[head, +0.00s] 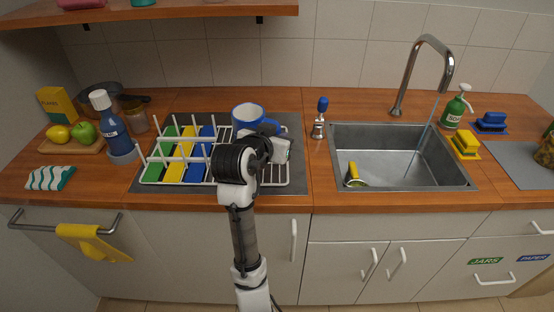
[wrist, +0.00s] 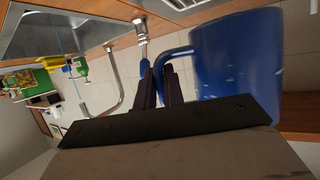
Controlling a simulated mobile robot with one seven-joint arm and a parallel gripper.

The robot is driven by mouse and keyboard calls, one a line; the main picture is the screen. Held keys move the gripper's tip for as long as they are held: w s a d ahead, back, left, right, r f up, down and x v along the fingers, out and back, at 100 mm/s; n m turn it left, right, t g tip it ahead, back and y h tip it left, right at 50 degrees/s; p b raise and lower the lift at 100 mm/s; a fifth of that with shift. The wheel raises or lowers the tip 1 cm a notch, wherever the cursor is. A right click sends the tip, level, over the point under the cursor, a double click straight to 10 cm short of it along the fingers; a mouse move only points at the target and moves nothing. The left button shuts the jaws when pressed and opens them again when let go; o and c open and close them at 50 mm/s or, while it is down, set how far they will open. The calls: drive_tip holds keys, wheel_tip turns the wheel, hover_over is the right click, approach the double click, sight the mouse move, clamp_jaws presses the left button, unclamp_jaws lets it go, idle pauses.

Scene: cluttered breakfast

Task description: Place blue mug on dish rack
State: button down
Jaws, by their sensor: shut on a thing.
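The blue mug (head: 250,117) is at the right part of the dish rack (head: 273,182) in the head view, with its pale inside showing from above. In the wrist view the mug (wrist: 238,55) fills the upper right, and its handle (wrist: 172,58) passes between the fingers. My gripper (wrist: 160,80) is shut on the mug's handle. In the head view my arm covers the gripper and the front of the mug, so I cannot tell whether the mug's base touches the rack.
Green, yellow and blue plates (head: 174,155) stand in the rack's left part. A blue bottle (head: 112,125) is left of the rack. A blue-handled brush (head: 320,115) stands between rack and sink (head: 395,150). A shelf (head: 150,12) hangs above.

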drive_tip(key=shift+f, duration=3.95)
drive_tip(key=shift+f, duration=0.2)
drive_tip(key=c, duration=1.5)
unclamp_jaws()
drive_tip(key=shift+r, duration=0.15)
